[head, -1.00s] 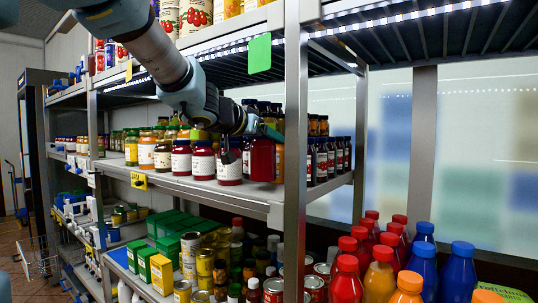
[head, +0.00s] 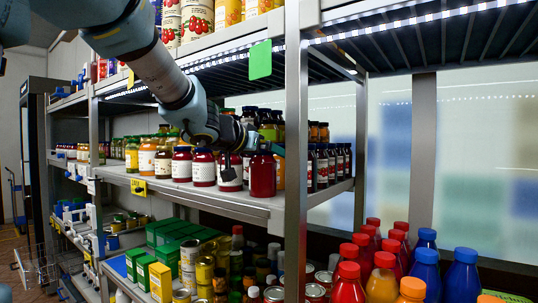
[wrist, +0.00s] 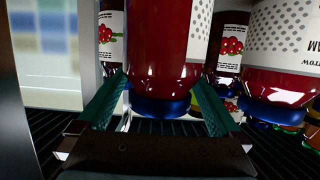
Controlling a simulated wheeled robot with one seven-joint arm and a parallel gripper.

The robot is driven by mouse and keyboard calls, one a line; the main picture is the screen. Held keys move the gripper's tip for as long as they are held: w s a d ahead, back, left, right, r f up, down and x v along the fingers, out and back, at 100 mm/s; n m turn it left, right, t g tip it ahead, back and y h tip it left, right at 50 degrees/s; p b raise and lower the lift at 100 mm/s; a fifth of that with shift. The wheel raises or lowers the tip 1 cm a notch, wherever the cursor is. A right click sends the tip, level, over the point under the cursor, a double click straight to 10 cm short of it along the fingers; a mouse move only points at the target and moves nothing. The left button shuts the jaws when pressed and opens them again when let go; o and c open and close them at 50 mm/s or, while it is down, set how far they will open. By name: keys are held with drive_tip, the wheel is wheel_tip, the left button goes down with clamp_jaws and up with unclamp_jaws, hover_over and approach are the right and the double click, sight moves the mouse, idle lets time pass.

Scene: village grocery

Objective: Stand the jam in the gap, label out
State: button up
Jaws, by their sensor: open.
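A dark red jam jar (head: 263,176) with a dark lid stands upright at the front right end of the middle shelf, and the side facing the head camera is plain red. My gripper (head: 259,146) is at its top. In the wrist view, which is upside down, the open teal fingers (wrist: 160,112) lie either side of the blue lid, with the jam jar (wrist: 158,45) between them. A white dotted label strip shows at its right edge, though I cannot be sure it belongs to this jar. I cannot make out a gap.
A row of labelled red jars (head: 203,168) stands to the left on the shelf (head: 215,197). A labelled jar (wrist: 285,55) is close beside the jam in the wrist view. A steel post (head: 296,120) rises on the right. Coloured bottles (head: 383,280) stand below.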

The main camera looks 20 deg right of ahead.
drive_tip(key=shift+a+r, duration=0.1)
drive_tip(key=shift+r, duration=0.1)
drive_tip(key=p+v, duration=0.1)
drive_tip(key=v, duration=1)
drive_tip(key=shift+s+a+p, duration=0.3)
drive_tip(key=shift+a, duration=0.05)
drive_tip(key=shift+w, duration=0.1)
drive_tip(key=w+a+f+n+t+y, duration=0.2)
drive_tip(key=w+a+f+n+y, duration=0.25)
drive_tip(key=a+f, duration=0.35)
drive_tip(key=w+a+f+n+t+y, duration=0.1)
drive_tip(key=w+a+f+n+y, duration=0.2)
drive_tip(key=w+a+f+y, duration=0.35)
drive_tip(key=s+a+f+n+g, duration=0.1)
drive_tip(key=s+a+f+g, duration=0.3)
drive_tip(key=s+a+f, duration=0.2)
drive_tip(key=s+a+f+n+g+y, duration=0.1)
drive_tip(key=s+a+f+g, duration=0.3)
drive_tip(key=s+f, duration=0.6)
wheel_tip(320, 180, down, 3)
drive_tip(key=shift+s+a+f+n+y, duration=0.15)
drive_tip(key=shift+s+a+n+y, duration=0.15)
drive_tip(key=shift+a+n, duration=0.6)
